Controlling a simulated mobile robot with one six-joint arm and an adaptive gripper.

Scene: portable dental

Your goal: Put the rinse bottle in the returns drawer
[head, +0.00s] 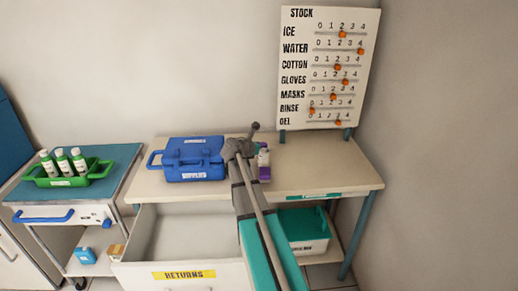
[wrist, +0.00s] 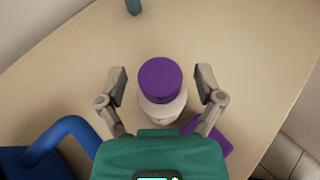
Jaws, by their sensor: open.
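A white bottle with a purple cap, which I take as the rinse bottle (head: 264,158), stands on the cream tabletop, partly hidden by my arm in the head view. In the wrist view its cap (wrist: 160,78) lies between my two spread fingertips. My gripper (wrist: 161,88) is open, with a visible gap on each side of the bottle. In the head view my gripper (head: 246,148) is over the table's back middle. The returns drawer (head: 183,275), with a yellow RETURNS label, is pulled open below the tabletop. The part of its inside that shows is empty.
A blue case (head: 194,158) sits left of the bottle. A purple patch (wrist: 208,136) shows beside the bottle. A stock board (head: 325,70) stands behind. A green tray of bottles (head: 68,175) is on the left cart. A teal-and-white bin (head: 305,230) is below right. The tabletop's right is clear.

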